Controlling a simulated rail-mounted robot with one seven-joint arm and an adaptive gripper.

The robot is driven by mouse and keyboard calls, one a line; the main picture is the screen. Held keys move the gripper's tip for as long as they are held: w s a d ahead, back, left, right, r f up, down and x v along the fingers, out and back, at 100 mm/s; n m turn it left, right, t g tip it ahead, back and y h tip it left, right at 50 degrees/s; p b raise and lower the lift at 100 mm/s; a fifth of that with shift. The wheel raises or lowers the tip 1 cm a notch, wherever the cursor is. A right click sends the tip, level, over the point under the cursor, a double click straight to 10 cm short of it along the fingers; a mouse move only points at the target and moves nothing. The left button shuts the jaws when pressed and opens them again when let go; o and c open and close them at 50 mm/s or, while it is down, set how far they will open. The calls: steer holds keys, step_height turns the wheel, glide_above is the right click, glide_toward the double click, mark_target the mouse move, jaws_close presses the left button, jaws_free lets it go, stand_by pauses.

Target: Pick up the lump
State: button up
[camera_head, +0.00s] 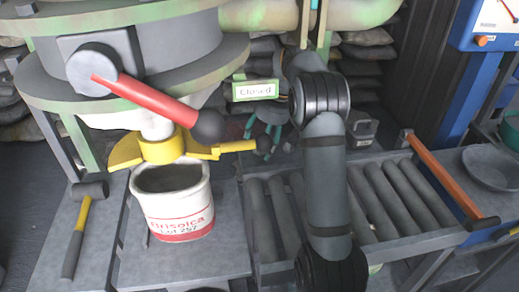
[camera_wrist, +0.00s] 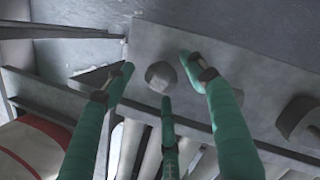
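The lump (camera_wrist: 160,77) is a small rounded grey piece in the wrist view, on or just above a flat grey metal surface (camera_wrist: 225,50). My gripper (camera_wrist: 158,76) has three teal fingers, spread open. Their tips frame the lump from left, right and below, with visible gaps. I cannot tell how far the lump lies beyond the tips. In the head view my gripper (camera_head: 263,131) shows partly behind my arm, and I cannot make out the lump there.
A white bucket (camera_head: 180,226) with red lettering stands under a large valve with a red lever (camera_head: 150,98). A mallet (camera_head: 80,225) lies at left. A roller conveyor (camera_head: 395,200) is at right. A dark object (camera_wrist: 299,117) sits right in the wrist view.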

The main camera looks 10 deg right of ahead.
steer(key=shift+c, duration=1.2)
steer(key=c, duration=1)
